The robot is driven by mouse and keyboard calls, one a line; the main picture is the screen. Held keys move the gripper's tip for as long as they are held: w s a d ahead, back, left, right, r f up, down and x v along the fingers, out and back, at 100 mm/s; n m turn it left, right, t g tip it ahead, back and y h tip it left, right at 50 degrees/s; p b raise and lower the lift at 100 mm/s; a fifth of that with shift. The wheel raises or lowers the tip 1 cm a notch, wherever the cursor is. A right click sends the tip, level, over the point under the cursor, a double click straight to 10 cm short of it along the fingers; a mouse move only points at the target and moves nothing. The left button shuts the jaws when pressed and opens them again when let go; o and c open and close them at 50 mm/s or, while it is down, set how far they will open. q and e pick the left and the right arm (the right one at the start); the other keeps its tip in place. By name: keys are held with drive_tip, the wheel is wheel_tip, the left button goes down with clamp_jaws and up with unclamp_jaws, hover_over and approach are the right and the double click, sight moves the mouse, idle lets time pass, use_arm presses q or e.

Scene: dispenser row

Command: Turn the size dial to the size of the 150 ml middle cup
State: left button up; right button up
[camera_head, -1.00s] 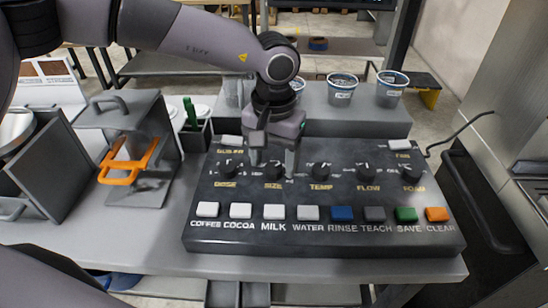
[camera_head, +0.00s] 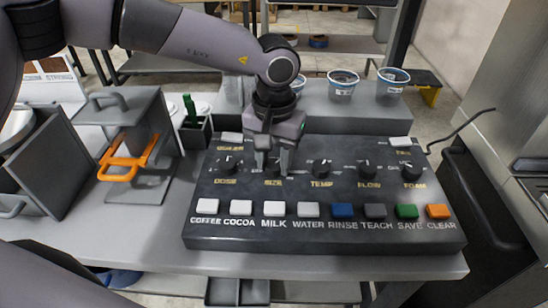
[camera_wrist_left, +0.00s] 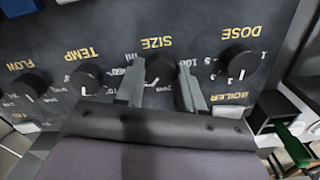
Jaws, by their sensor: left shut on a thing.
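The black size dial (camera_wrist_left: 160,68) sits above the SIZE lettering on the dark control panel (camera_head: 325,238). My left gripper (camera_head: 272,172) comes down over the dial from behind and hides most of it in the head view. In the left wrist view the fingers of my left gripper (camera_wrist_left: 160,90) lie on either side of the dial, shut on it. Size marks around the dial are partly covered by the fingers. Several cups stand on the ledge behind, among them one with a blue rim (camera_head: 343,86). My right gripper is out of view.
The temp dial (camera_head: 321,168) and dose dial (camera_head: 229,165) flank the size dial. A row of buttons, including the milk button (camera_head: 275,208), runs along the front. A grey stand with an orange handle (camera_head: 128,160) is at the left.

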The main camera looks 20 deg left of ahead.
use_arm(q)
drive_tip(key=n+b, duration=0.3)
drive_tip(key=n, duration=0.2)
drive_tip(key=shift+w+f+n, duration=0.1)
drive_tip(key=shift+n, duration=0.3)
drive_tip(key=n+b, duration=0.2)
drive_tip(key=n, duration=0.3)
drive_tip(key=shift+b, duration=0.35)
drive_tip(key=shift+n+b, duration=0.4)
drive_tip(key=shift+n, duration=0.7)
drive_tip(key=shift+n+b, duration=0.3)
drive_tip(key=shift+n, duration=0.5)
drive_tip(key=shift+n+b, duration=0.35)
drive_tip(key=shift+n, duration=0.75)
drive_tip(key=shift+r, duration=0.2)
